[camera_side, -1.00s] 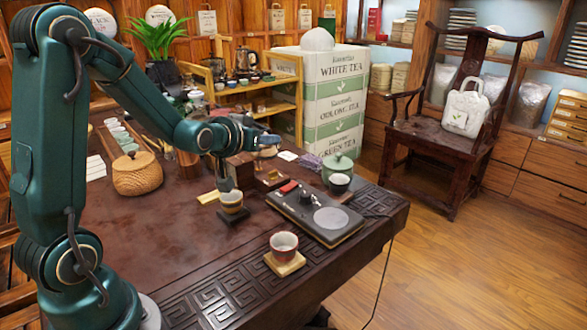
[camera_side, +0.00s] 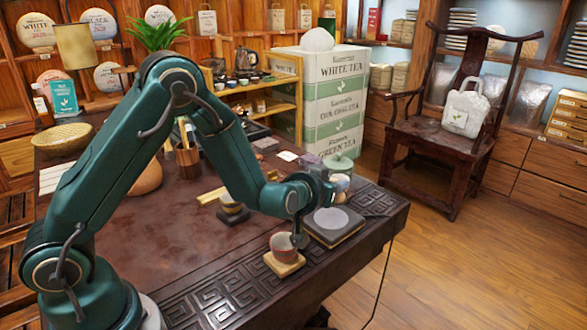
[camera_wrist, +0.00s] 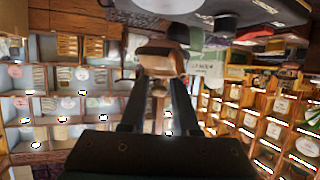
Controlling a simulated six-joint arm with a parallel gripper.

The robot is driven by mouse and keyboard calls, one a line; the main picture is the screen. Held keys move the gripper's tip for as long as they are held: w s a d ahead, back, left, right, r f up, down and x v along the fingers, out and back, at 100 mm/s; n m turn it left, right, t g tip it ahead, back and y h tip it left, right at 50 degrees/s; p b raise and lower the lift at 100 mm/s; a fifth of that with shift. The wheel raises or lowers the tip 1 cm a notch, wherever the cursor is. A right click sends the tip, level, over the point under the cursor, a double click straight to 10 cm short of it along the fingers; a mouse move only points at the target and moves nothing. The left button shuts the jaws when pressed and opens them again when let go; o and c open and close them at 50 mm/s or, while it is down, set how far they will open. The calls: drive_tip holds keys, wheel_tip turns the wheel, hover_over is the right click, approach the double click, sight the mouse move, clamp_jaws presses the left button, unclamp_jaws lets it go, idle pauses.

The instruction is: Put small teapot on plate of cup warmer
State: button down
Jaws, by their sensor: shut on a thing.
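The cup warmer (camera_side: 348,236) is a dark slab with a round grey plate (camera_side: 331,219) that is bare where it shows. My gripper (camera_side: 299,239) is down at the right side of a reddish cup (camera_side: 280,248) and shut on it. The cup is at the wooden coaster (camera_side: 285,265), left of the warmer. In the wrist view a brown and pale thing (camera_wrist: 158,62), seemingly this cup, is between the fingertips. A green lidded pot (camera_side: 340,164), probably the small teapot, stands behind the warmer, partly hidden by my arm and a pale cup.
The carved table edge (camera_side: 215,304) runs along the front.

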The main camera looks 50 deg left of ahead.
drive_tip(key=shift+f, duration=2)
drive_tip(key=shift+f, duration=0.1)
drive_tip(key=c, duration=0.6)
unclamp_jaws()
drive_tip(key=shift+c, duration=0.2)
